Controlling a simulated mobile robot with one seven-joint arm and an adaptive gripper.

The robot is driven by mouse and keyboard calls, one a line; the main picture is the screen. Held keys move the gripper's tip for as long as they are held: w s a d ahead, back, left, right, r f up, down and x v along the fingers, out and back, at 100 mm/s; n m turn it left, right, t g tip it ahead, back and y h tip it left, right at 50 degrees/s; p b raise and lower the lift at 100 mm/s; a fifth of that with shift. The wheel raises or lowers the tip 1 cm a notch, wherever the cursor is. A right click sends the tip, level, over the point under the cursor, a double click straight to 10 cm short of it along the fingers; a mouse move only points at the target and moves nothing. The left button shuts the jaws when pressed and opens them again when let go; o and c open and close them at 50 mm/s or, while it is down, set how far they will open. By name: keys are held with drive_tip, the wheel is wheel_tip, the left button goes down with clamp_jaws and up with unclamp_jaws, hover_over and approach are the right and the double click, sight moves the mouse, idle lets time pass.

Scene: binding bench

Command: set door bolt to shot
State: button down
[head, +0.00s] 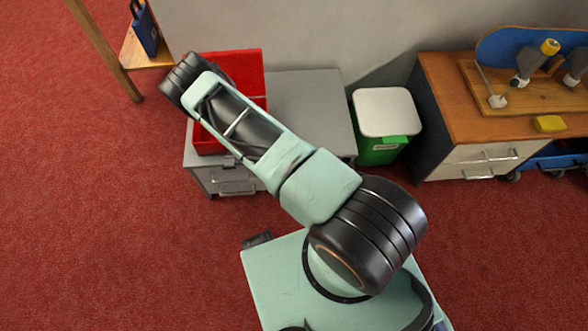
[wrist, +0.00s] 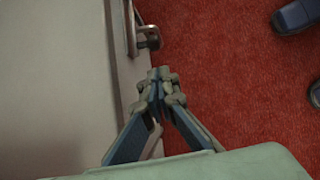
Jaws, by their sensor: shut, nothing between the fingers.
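In the wrist view my gripper (wrist: 160,82) has its fingertips together, with nothing seen between them. Just beyond the fingertips, a metal fitting with a rounded end (wrist: 148,38) stands out from the edge of a pale grey panel (wrist: 60,70). It may be the door bolt, but I cannot tell for sure, nor which position it is in. The fingertips appear apart from it, beside the panel's edge. In the head view my arm reaches over the grey cabinet (head: 310,100), and my gripper does not show there. No door bolt can be made out in that view.
A red open bin (head: 248,65) sits on the cabinet, partly behind my arm. A green bin with a white lid (head: 384,112) stands right of it. A wooden bench (head: 445,95) is further right. Red carpet (head: 100,220) is clear at left. Dark shapes (wrist: 297,15) edge the wrist view.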

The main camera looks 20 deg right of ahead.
drive_tip(key=d, duration=0.1)
drive_tip(key=d+f, duration=0.2)
drive_tip(key=shift+s+d+f, duration=0.1)
drive_tip(key=shift+s+d, duration=0.25)
drive_tip(key=shift+s, duration=0.05)
drive_tip(key=d, duration=0.1)
drive_tip(key=s+d, duration=0.1)
drive_tip(key=d, duration=0.1)
drive_tip(key=shift+d, duration=0.25)
drive_tip(key=shift+a, duration=0.1)
drive_tip(key=shift+w+a+r, duration=0.15)
drive_tip(key=shift+a+r, duration=0.1)
drive_tip(key=shift+a, duration=0.05)
drive_tip(key=a+p+v, duration=0.1)
drive_tip(key=p+v, duration=0.1)
drive_tip(key=v, duration=1)
drive_tip(key=shift+a+f, duration=0.15)
drive_tip(key=shift+a, duration=0.2)
